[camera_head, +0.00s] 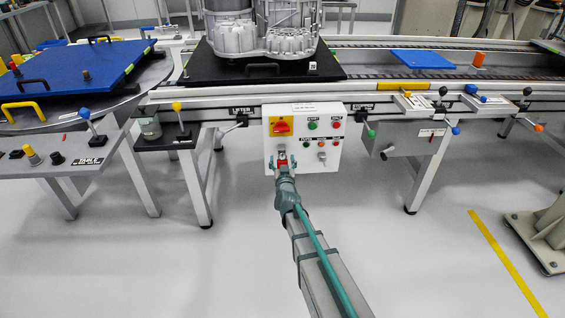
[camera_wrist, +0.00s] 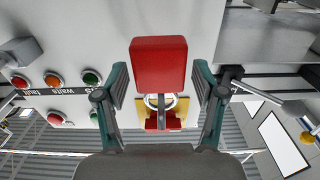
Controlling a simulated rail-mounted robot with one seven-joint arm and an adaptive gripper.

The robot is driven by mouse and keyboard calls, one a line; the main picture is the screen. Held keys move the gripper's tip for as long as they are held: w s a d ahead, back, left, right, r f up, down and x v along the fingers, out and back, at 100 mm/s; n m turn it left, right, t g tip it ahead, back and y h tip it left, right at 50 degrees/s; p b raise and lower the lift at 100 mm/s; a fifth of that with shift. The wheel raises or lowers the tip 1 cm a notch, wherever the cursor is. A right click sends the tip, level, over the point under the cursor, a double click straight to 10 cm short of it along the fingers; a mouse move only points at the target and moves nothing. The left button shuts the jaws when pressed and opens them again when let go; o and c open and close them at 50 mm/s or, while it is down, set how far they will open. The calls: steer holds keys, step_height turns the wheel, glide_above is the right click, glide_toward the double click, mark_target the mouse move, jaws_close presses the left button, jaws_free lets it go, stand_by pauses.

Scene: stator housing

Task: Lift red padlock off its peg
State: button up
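The red padlock (camera_wrist: 158,64) is in the middle of the wrist view, its block-shaped body facing me. A shackle-like ring (camera_wrist: 160,101) shows at its lower edge there. In the head view the padlock (camera_head: 282,159) is a small red patch low on the white control box (camera_head: 333,150). My gripper (camera_wrist: 160,72) has one finger on each side of the padlock, with what look like narrow gaps. It also shows at the box front in the head view (camera_head: 282,163). The peg is hidden, so I cannot tell how the padlock sits on it.
A yellow plate with a red switch (camera_head: 282,126) is above the padlock on the box. Green and red buttons (camera_head: 312,125) are to its right. A lever (camera_wrist: 275,98) is close to the right finger in the wrist view. The floor (camera_head: 190,265) below is clear.

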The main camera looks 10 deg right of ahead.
steer(key=c, duration=1.1)
steer(key=shift+s+r+p, duration=0.2)
steer(key=shift+r+p, duration=0.3)
steer(key=shift+r, duration=0.1)
steer(key=shift+s, duration=0.1)
steer(key=shift+s+a, duration=0.2)
steer(key=shift+s, duration=1.25)
steer(key=s, duration=0.6)
steer(key=shift+a+r, duration=0.2)
steer(key=shift+a, duration=0.15)
